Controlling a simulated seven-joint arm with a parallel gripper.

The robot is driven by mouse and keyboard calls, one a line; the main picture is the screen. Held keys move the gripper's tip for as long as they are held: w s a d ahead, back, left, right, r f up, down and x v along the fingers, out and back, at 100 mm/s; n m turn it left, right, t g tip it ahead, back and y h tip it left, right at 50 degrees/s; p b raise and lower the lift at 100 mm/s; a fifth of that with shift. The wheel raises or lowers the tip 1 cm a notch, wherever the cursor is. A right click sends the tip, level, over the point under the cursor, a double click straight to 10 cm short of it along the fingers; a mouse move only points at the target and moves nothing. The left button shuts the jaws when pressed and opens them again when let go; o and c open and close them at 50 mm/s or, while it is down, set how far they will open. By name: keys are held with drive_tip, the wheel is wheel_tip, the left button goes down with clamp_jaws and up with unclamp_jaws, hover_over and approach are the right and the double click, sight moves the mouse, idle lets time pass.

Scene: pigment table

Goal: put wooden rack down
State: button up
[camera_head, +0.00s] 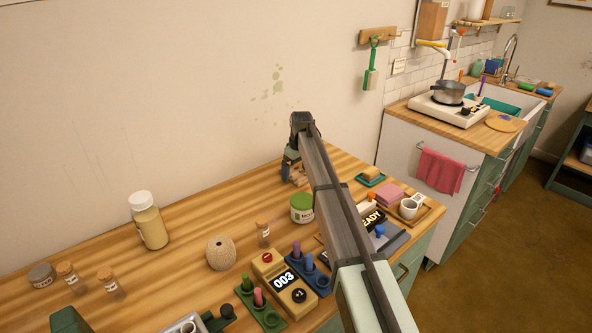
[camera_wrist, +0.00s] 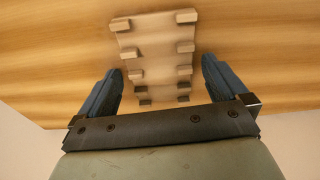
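The wooden rack (camera_wrist: 152,48) is a pale, notched piece with short pegs along both sides. In the wrist view it appears on the wooden tabletop, in front of and between my two fingers. My gripper (camera_wrist: 162,68) is open, with a visible gap between each dark blue finger and the rack's sides. In the head view my gripper (camera_head: 291,160) points down at the back of the table near the wall. Part of the rack (camera_head: 298,178) shows beneath it there, and my arm hides the rest.
A green-labelled jar (camera_head: 302,208) stands just in front of the rack. A corked bottle (camera_head: 263,235), a twine ball (camera_head: 221,253) and a yellow bottle (camera_head: 149,222) are to the left.

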sight(299, 176)
drive_tip(key=shift+r, duration=0.1)
wheel_tip(299, 176, up, 12)
drive_tip(key=d, duration=0.1)
drive_tip(key=shift+s, duration=0.45)
